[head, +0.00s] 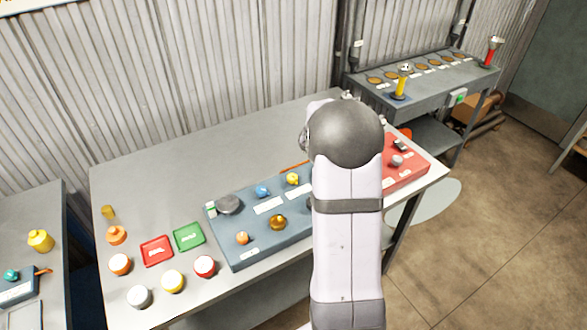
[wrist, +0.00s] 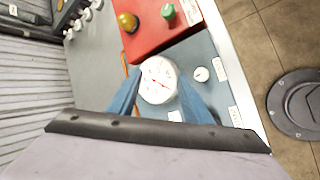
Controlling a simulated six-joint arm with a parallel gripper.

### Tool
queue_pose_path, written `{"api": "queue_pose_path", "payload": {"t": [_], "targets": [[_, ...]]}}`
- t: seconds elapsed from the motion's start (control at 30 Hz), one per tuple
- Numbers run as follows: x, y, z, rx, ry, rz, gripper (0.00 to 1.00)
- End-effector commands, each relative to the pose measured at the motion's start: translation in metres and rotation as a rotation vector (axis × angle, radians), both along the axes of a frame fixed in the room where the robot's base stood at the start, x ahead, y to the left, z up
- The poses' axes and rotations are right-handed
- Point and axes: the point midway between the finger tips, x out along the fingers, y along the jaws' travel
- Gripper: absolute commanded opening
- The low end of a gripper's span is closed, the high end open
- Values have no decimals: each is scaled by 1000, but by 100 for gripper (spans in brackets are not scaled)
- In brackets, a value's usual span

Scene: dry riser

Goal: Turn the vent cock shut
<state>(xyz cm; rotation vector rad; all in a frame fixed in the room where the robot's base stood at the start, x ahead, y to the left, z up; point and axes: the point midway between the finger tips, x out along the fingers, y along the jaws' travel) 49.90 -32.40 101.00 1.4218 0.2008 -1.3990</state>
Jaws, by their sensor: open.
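My gripper (wrist: 160,77) is open, its two blue fingers either side of a round white gauge (wrist: 158,80) with a red needle in the wrist view. I cannot tell whether they touch it. The blue-grey panel (wrist: 203,50) lies under the gauge. In the head view this panel (head: 232,254) carries a brass knob (head: 277,222), a blue knob (head: 262,191), a yellow knob (head: 292,178) and an orange knob (head: 242,238). The labels are too small to read, so I cannot tell which fitting is the vent cock. My arm hides the panel's right end and my gripper there.
A red box (wrist: 154,35) with an amber knob (wrist: 127,22) and a green knob (wrist: 168,12) sits beside the panel. Red and green trays (head: 188,236) and several jars stand left on the bench. The bench's back left (head: 160,180) is clear.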

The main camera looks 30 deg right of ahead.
Motion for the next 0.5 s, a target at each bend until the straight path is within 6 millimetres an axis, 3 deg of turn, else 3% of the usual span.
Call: {"api": "queue_pose_path", "payload": {"t": [0.17,0.5], "targets": [[11,13,-7,201,-144,-285,45],[47,64,8,621,-385,-739,45]]}}
